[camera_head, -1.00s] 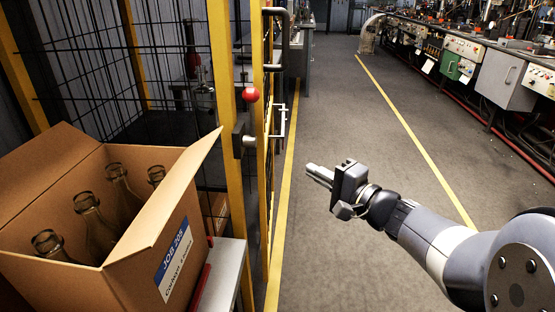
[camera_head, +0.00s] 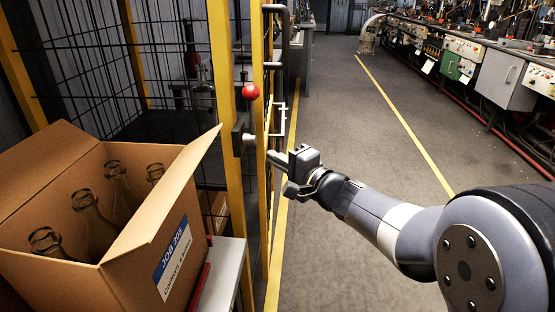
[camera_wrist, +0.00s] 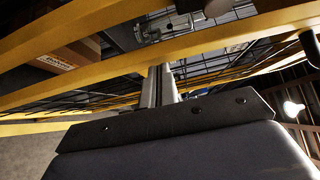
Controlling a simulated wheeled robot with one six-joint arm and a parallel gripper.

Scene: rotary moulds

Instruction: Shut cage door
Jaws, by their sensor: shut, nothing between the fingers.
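The cage door (camera_head: 258,210) has a yellow frame and dark mesh and shows nearly edge-on in the head view, with a grey pull handle (camera_head: 280,122) on its right side. It stands close to the yellow fixed post (camera_head: 228,170), which carries a red-knobbed latch (camera_head: 250,92). I cannot tell how wide the gap is. My gripper (camera_head: 270,155) is shut and empty. Its tips are at the door frame's right side, just below the handle; contact is unclear. In the wrist view the shut fingers (camera_wrist: 160,85) point at the yellow bars (camera_wrist: 110,72).
An open cardboard box (camera_head: 130,262) with several brown bottles stands at the left on a pale-edged table (camera_head: 222,275). Machines (camera_head: 505,75) line the right wall. The grey floor (camera_head: 350,110) between is clear.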

